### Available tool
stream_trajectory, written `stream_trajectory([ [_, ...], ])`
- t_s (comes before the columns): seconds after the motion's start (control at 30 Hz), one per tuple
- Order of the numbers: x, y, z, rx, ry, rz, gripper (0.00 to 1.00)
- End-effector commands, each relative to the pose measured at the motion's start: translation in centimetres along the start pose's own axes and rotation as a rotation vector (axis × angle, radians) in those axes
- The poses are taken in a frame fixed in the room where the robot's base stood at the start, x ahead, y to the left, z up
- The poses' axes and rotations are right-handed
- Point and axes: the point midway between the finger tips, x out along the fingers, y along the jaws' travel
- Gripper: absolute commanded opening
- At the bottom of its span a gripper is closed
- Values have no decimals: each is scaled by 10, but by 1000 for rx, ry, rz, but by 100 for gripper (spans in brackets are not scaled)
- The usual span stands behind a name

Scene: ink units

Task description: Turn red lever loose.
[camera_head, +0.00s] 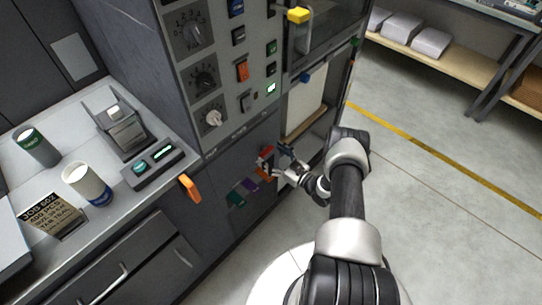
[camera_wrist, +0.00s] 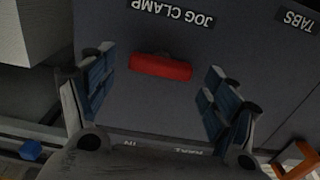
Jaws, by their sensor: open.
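The red lever (camera_wrist: 160,66) is a short red bar on a dark panel, lying almost level in the wrist view. The label JOG CLAMP (camera_wrist: 172,12) reads upside down beside it. My gripper (camera_wrist: 157,88) is open, its blue-padded fingers on either side of the lever's ends with clear gaps. In the head view my gripper (camera_head: 281,163) is at the machine's lower front. A red-orange part (camera_head: 265,162) shows beside it there; I cannot tell whether it is the same lever.
Purple (camera_head: 250,185) and green (camera_head: 236,199) parts sit on the lower panel to the left. An orange handle (camera_head: 190,187) sticks out under the counter edge. An orange-edged part (camera_wrist: 296,158) shows at the wrist view's lower right.

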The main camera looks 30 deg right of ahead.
Motion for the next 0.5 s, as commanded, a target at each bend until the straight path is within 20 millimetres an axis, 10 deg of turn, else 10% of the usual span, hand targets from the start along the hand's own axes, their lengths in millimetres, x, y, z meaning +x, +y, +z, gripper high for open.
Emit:
stream_trajectory([
  [0.5, 6, 0, 0, 0, 0, 0, 71],
])
